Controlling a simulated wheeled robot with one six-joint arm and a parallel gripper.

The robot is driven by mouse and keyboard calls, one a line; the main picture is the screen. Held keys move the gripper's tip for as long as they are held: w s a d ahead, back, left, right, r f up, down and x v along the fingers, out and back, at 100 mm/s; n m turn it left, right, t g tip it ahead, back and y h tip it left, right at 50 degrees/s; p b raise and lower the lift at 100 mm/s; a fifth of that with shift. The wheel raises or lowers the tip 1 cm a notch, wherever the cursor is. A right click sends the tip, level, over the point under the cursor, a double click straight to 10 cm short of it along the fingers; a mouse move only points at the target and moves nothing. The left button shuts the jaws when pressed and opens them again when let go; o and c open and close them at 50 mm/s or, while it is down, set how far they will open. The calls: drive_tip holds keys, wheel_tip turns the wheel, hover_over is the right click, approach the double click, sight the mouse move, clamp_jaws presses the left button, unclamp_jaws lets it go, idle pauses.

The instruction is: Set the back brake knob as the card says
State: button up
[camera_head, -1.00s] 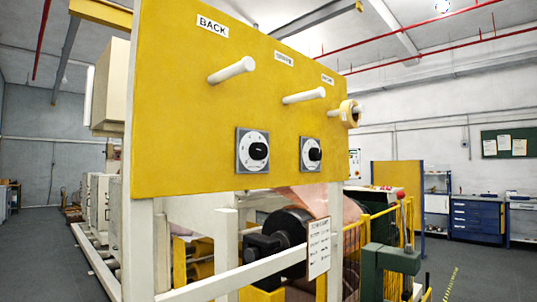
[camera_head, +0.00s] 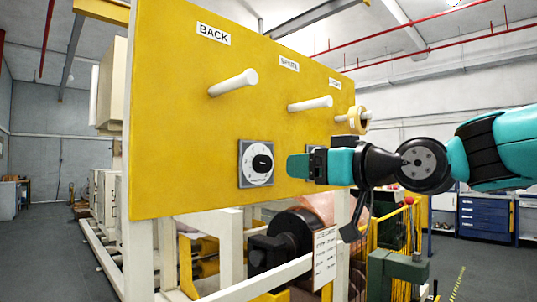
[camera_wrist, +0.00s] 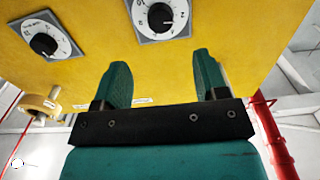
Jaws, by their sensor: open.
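The back brake knob (camera_head: 262,163) is a black knob on a square grey dial plate, low on the yellow panel under the BACK label (camera_head: 213,33). In the wrist view a knob that appears to be the same one (camera_wrist: 160,16) sits at the top, ahead of the fingers; its setting is too small to read surely. My gripper (camera_head: 298,166) is to the right of this dial, apart from it. Its two teal fingers (camera_wrist: 163,82) are open with nothing between them. A white card (camera_head: 325,258) hangs on the frame below; its writing is too small to read.
A second knob (camera_wrist: 44,44) is on the panel, mostly hidden behind my gripper in the head view. White pegs (camera_head: 233,83) stick out above the dials, and a yellow roll (camera_head: 358,120) hangs on the right one. A white rail (camera_head: 240,283) runs below the panel.

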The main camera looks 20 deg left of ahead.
sight(267, 165)
drive_tip(key=p+x, duration=0.5)
drive_tip(key=x, duration=0.4)
drive_tip(key=shift+w+a+r, duration=0.15)
drive_tip(key=shift+w+a, duration=0.05)
drive_tip(key=shift+a, duration=0.15)
drive_tip(key=shift+w+a, duration=0.25)
drive_tip(key=shift+a, duration=0.1)
drive_tip(key=c, duration=0.9)
